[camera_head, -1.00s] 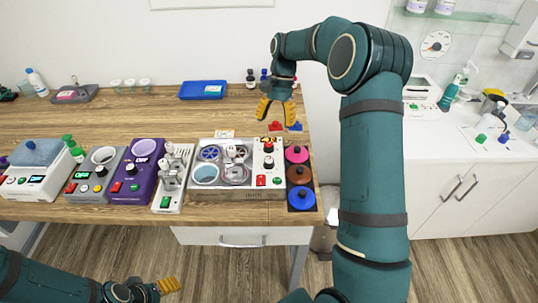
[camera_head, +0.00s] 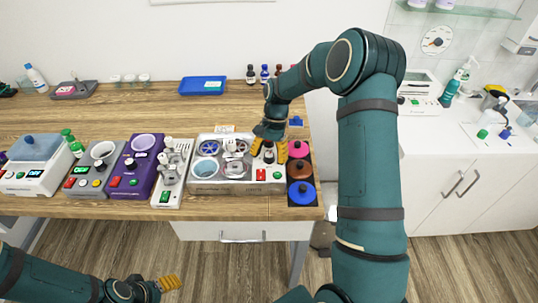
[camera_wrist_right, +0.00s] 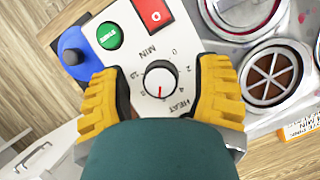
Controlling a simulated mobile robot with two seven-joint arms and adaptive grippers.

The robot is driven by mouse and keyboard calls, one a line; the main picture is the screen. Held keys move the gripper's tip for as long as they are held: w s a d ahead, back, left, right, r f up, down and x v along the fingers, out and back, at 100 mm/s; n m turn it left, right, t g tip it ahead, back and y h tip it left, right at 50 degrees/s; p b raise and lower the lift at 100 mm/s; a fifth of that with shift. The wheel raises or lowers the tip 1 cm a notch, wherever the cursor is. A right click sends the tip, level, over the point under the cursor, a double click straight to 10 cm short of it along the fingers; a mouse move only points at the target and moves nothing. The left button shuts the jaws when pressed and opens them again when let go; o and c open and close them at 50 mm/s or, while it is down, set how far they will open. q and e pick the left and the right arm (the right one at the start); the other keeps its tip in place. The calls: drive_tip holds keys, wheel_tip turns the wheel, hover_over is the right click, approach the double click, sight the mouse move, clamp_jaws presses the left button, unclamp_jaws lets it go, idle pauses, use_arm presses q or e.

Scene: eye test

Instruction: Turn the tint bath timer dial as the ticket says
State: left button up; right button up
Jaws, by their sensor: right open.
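The tint bath (camera_head: 237,187) is a pale unit with several round wells, standing near the table's front edge. Its right-hand panel carries a round dial, seen best in the right wrist view (camera_wrist_right: 160,77), with a red pointer line toward the bottom of the picture. Numbers and the words MIN and HEAT surround it. My right gripper (camera_head: 268,150) is open, its yellow fingers on either side of the dial, with gaps visible in the wrist view. A small printed card (camera_wrist_right: 303,126), perhaps the ticket, lies behind the bath; its text is unreadable. My left gripper (camera_head: 169,284) is low, away from the table.
A green button (camera_wrist_right: 109,36) and a red switch (camera_wrist_right: 153,14) sit beside the dial. Pink (camera_head: 298,148), brown (camera_head: 301,169) and blue (camera_head: 301,192) lidded pots line the right. A purple unit (camera_head: 138,178) and other devices stand left. A blue tray (camera_head: 203,85) lies behind.

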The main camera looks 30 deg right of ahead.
clamp_jaws()
drive_tip(key=shift+n, duration=0.4)
drive_tip(key=n+g+h+p, duration=0.1)
drive_tip(key=n, duration=0.2)
drive_tip(key=shift+a+n+p, duration=0.1)
drive_tip(key=shift+n+p, duration=0.2)
drive_tip(key=shift+n, duration=0.1)
drive_tip(key=n+h, duration=0.1)
drive_tip(key=n, duration=0.2)
drive_tip(key=shift+g+h, duration=0.3)
drive_tip(key=shift+g, duration=0.1)
drive_tip(key=shift+n+h+p, duration=0.4)
drive_tip(key=shift+n+h, duration=0.2)
drive_tip(key=shift+n, duration=1.2)
drive_tip(key=shift+s+f, duration=0.1)
